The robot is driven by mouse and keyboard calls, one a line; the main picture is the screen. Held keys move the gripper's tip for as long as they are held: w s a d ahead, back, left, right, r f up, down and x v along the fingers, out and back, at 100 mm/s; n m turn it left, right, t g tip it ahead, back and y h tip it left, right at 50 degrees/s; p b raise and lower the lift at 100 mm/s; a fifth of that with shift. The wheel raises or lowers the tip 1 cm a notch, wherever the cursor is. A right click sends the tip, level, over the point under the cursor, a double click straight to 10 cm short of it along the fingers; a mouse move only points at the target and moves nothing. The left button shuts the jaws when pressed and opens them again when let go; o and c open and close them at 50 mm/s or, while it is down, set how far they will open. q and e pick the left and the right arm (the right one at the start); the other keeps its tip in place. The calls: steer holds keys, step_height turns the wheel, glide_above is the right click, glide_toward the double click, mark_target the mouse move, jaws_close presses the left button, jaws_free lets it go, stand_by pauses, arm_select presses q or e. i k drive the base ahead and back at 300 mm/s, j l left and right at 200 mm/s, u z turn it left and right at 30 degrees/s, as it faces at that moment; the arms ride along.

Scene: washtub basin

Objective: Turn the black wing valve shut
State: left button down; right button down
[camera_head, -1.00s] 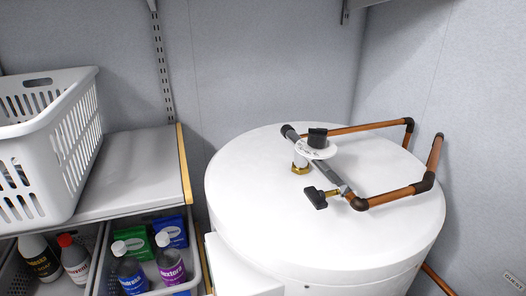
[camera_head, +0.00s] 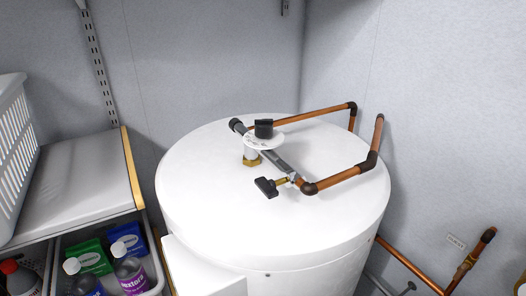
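A white cylindrical tank (camera_head: 215,215) stands in the middle with grey and copper piping on its top. A black wing-shaped handle (camera_head: 266,187) sits on a short brass stem at the side of the grey pipe (camera_head: 276,161), low over the tank top. A second black knob (camera_head: 264,128) stands upright on a white round dial (camera_head: 262,142) above the same pipe. I cannot tell for sure which of the two is the wing valve. Nothing touches either one. Neither of my grippers is in view.
Copper pipes (camera_head: 335,177) run over the tank's right side. More copper piping (camera_head: 462,268) is low at the right. A grey shelf (camera_head: 85,190) with a white basket (camera_head: 14,150) is at the left. Bottles and boxes sit in bins below. Grey walls close in behind.

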mark_target(268, 187)
steer(key=k+j, duration=0.15)
steer(key=j, duration=0.2)
steer(key=k+j, duration=0.15)
steer(key=j, duration=0.15)
steer(key=k+j+u, duration=0.1)
steer(key=j, duration=0.25)
steer(key=k+j, duration=0.2)
steer(key=j, duration=0.15)
steer(key=k+j+u, duration=0.1)
steer(key=j, duration=0.2)
steer(key=k+j, duration=0.15)
steer(key=j, duration=0.2)
steer(key=k+j, duration=0.15)
steer(key=j, duration=0.2)
steer(key=i+l, duration=0.1)
steer(key=l, duration=0.2)
steer(key=i+l, duration=0.1)
steer(key=l, duration=0.25)
steer(key=u, duration=0.05)
